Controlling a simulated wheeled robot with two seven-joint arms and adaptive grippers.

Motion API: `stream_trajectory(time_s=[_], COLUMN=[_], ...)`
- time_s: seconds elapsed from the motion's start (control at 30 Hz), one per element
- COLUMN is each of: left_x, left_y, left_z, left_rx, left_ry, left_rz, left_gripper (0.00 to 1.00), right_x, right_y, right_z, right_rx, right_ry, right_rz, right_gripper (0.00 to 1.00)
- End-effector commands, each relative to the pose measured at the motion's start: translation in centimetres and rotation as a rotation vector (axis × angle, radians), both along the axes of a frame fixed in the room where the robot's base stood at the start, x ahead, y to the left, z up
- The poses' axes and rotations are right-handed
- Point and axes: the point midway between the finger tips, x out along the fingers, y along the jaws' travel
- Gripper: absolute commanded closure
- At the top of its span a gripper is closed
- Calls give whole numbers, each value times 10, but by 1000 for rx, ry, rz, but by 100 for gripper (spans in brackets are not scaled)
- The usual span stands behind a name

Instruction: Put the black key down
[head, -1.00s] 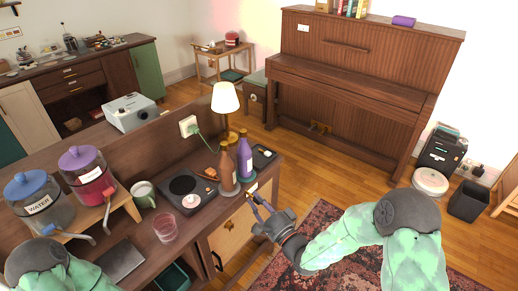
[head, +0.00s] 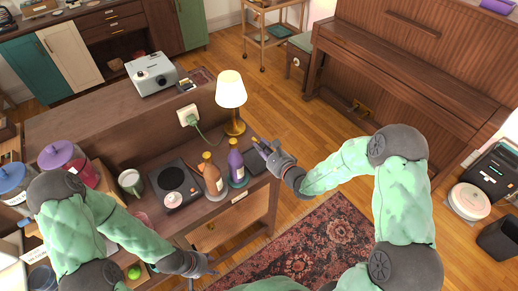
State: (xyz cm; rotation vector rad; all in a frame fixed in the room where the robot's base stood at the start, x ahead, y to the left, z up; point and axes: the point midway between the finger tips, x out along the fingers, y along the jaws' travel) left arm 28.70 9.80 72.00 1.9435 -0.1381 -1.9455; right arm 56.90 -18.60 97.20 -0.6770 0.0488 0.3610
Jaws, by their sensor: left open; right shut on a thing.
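My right gripper (head: 262,146) is shut, with its fingertips over the far right end of the brown counter (head: 216,209), just right of the lamp base. A small yellowish and dark bit shows at its fingertips. The black key is too small to make out clearly there. A dark flat pad (head: 258,164) lies on the counter end, just below the gripper in the picture. My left gripper (head: 212,266) is open and low, in front of the counter's front side, with nothing seen in it.
An orange-brown bottle (head: 213,178) and a purple bottle (head: 236,164) stand near the counter's right end. A lit lamp (head: 231,90) stands behind them. Open floor and a patterned rug (head: 290,240) lie to the right.

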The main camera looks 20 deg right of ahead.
Motion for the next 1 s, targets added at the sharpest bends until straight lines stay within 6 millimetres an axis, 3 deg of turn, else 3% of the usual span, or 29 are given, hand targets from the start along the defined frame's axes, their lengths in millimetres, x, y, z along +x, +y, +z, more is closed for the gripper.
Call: stream_trajectory(time_s=[0.03,0.1,0.4,0.53,0.8,1.0], left_x=[0,0,0,0,0,0], left_y=[0,0,0,0,0,0], left_z=[20,34,72,74,63,60], left_rx=[0,0,0,0,0,0], left_ry=[0,0,0,0,1,0], left_rz=[0,0,0,0,0,0], left_gripper=[52,52,52,52,52,52], right_x=[4,8,19,20,20,20], right_y=[-1,-1,-4,-4,-5,-4], right_z=[11,14,17,11,-36,-50], right_rx=[76,186,465,498,504,503], right_ry=[52,124,277,293,296,292], right_rz=[-11,-31,-107,-119,-122,-120], right_gripper=[100,100,100,100,100,100])
